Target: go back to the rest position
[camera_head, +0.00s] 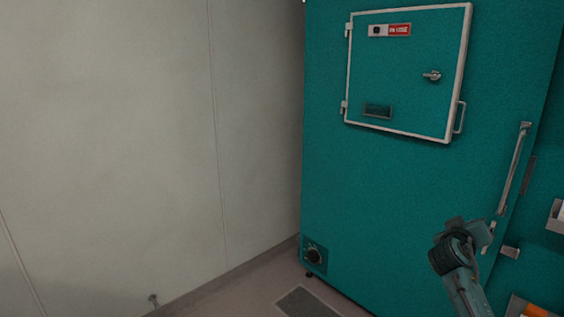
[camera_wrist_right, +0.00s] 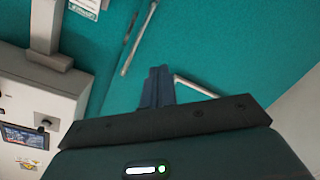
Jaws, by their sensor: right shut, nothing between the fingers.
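My right arm comes in at the lower right of the head view, with its wrist and gripper (camera_head: 474,232) raised in front of the teal growth chamber (camera_head: 400,190). In the right wrist view my right gripper (camera_wrist_right: 157,80) has its fingers together, with nothing between them. The teal chamber wall (camera_wrist_right: 240,45) fills much of the background there. Whether the gripper touches the chamber cannot be told. My left gripper is in neither view.
A pale wall (camera_head: 110,130) stands at left. A floor grate (camera_head: 305,302) lies below. A white panel with a screen (camera_wrist_right: 25,136) shows in the wrist view.

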